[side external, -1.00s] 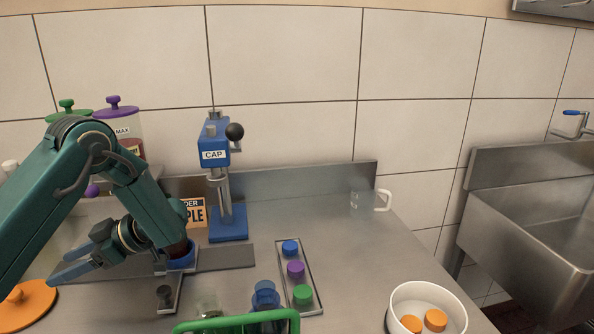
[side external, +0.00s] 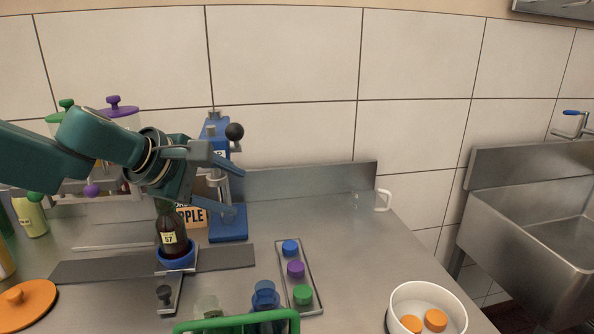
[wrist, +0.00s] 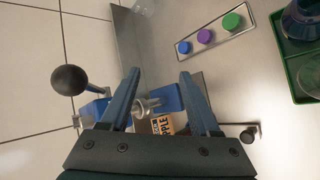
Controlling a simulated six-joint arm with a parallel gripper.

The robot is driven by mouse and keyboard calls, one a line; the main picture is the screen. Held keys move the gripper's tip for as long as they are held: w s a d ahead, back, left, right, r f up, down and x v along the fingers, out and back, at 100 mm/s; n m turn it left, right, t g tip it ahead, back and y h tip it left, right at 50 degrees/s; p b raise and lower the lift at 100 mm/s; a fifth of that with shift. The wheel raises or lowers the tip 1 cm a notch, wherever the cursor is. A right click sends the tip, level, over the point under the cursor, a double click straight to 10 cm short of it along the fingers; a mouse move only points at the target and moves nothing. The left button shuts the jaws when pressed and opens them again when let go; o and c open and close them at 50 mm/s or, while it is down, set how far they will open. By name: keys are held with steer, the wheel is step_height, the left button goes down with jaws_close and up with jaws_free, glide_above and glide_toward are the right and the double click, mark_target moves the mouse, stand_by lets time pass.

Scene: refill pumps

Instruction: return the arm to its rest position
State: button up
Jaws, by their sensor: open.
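My gripper (side external: 240,190) is up in the air in front of the blue cap press (side external: 228,222), its fingers apart and pointing right. In the wrist view my gripper (wrist: 160,74) has two spread fingers with nothing held between them; beyond them lie the press base and the orange order card (wrist: 162,125). A dark bottle with a yellow label (side external: 172,238) stands upright in a blue ring holder (side external: 177,262), below my wrist. My wrist hides part of the press and of the dispensers behind.
A tray (side external: 315,300) holds blue, purple and green caps. A white bowl (side external: 455,318) with orange caps is at front right. A green rack (side external: 240,322) stands in front, an orange lid (side external: 28,300) at left, a clear mug (side external: 365,200) at back. The counter's right middle is clear.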

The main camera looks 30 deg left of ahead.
steer(key=s+d+r+m+g+h, duration=0.2)
steer(key=s+d+m+h, duration=0.2)
steer(key=s+d+m, duration=0.65)
steer(key=s+a+f+m+g+y, duration=0.2)
steer(key=s+a+f+m+y, duration=0.2)
steer(key=s+a+f+m, duration=0.2)
steer(key=s+a+m, duration=0.2)
steer(key=a+m, duration=0.1)
steer(key=a, duration=0.1)
steer(key=shift+s+f+m+g+y, duration=0.2)
steer(key=shift+m+g+y, duration=0.1)
steer(key=shift+m+g, duration=0.1)
